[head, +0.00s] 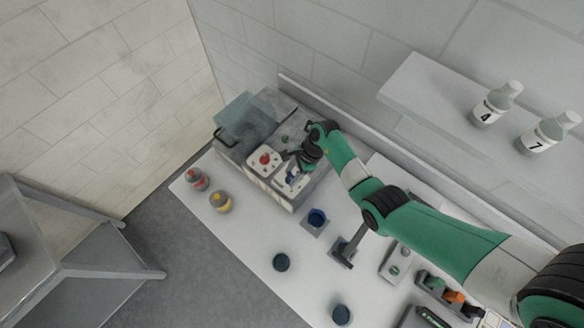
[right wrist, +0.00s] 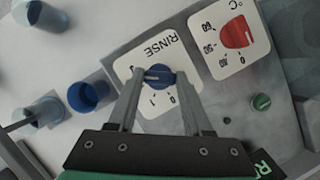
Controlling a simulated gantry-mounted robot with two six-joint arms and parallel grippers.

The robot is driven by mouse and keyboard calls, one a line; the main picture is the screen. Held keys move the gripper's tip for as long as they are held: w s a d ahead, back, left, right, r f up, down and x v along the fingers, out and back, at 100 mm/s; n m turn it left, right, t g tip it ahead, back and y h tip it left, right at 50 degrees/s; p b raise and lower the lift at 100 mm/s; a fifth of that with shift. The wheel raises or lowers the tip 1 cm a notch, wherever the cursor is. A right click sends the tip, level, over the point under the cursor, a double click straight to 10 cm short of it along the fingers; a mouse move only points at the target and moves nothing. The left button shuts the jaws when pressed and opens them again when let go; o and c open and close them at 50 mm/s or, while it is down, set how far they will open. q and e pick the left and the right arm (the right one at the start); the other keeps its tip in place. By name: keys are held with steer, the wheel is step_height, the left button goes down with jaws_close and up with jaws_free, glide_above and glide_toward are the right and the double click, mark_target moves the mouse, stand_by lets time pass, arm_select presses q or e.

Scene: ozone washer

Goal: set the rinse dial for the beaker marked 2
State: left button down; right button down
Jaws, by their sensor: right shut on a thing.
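The rinse dial is a blue knob (right wrist: 160,77) on a white plate marked RINSE (right wrist: 162,52), with 0 and 1 legible below the knob. My right gripper (right wrist: 160,80) is shut on this knob, one finger on each side. A pale line on the knob lies roughly level in the right wrist view. In the head view my right gripper (head: 297,168) reaches down to the washer panel and hides most of the knob. A dark blue beaker (head: 317,217) stands beside the washer. I see no mark 2 on any vessel. My left gripper is not in view.
A red temperature dial (right wrist: 237,38) sits beside the rinse plate; a green button (right wrist: 261,102) is nearby. More dark blue vessels (head: 281,262) (head: 342,314) stand on the white table. Bottles marked 4 (head: 490,108) and 7 (head: 540,138) stand on the shelf. Two capped jars (head: 196,179) (head: 220,201) stand left.

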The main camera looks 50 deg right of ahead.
steer(key=shift+r+m+t+p, duration=0.15)
steer(key=shift+m+t+p, duration=0.15)
steer(key=shift+m+p, duration=0.75)
steer(key=shift+h, duration=0.3)
steer(key=shift+c, duration=1.6)
jaws_free()
steer(key=shift+s+r, duration=0.1)
steer(key=shift+r, duration=0.1)
steer(key=p+v, duration=0.2)
steer(key=v, duration=0.9)
steer(key=shift+p, duration=0.35)
